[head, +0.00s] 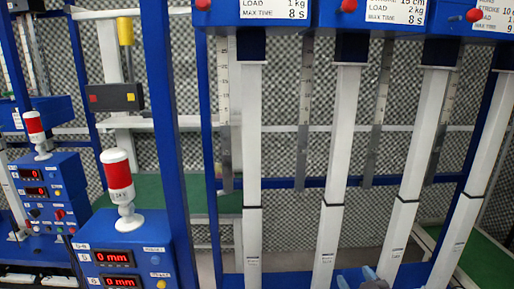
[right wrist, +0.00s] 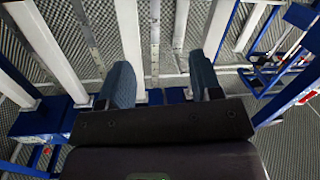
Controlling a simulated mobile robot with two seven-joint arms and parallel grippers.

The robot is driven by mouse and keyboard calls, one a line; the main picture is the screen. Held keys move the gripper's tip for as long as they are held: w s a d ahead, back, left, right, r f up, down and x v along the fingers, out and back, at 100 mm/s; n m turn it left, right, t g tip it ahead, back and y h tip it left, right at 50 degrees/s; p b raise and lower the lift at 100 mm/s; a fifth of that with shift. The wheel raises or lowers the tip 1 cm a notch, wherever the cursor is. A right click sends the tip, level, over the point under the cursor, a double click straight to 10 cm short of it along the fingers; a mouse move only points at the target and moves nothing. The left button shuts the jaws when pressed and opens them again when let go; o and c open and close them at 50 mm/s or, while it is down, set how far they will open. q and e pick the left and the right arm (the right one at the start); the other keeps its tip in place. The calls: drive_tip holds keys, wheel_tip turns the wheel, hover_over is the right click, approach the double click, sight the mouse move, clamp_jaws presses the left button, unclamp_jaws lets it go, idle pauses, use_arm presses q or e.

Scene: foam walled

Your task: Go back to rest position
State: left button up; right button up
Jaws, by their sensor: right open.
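My right gripper (head: 357,279) shows only at the bottom edge of the head view, in front of the white vertical bars. In the right wrist view my right gripper (right wrist: 162,80) is open, with its two blue-grey fingers spread apart. Nothing is between the fingers; white bars and dark mesh show behind the gap. Whether the fingers touch a bar cannot be told. My left gripper is not in view.
Several white bars (head: 340,130) hang below blue boxes (head: 276,14) with load labels. At left stand blue control boxes (head: 130,258) with red displays and a red-white signal lamp (head: 120,180). A blue post (head: 165,110) rises beside them. Patterned mesh lies behind.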

drive_tip(key=s+d+f+m+g+h, duration=0.1)
drive_tip(key=s+d+f+g, duration=0.1)
drive_tip(key=s+f, duration=0.7)
drive_tip(key=s+d+f+m+g+h, duration=0.1)
drive_tip(key=s+d+f+m+g, duration=0.1)
drive_tip(key=s+f, duration=0.7)
drive_tip(key=s+g, duration=0.1)
drive_tip(key=s, duration=0.2)
drive_tip(key=shift+s+d+f+h, duration=0.3)
drive_tip(key=shift+s+f+h, duration=0.1)
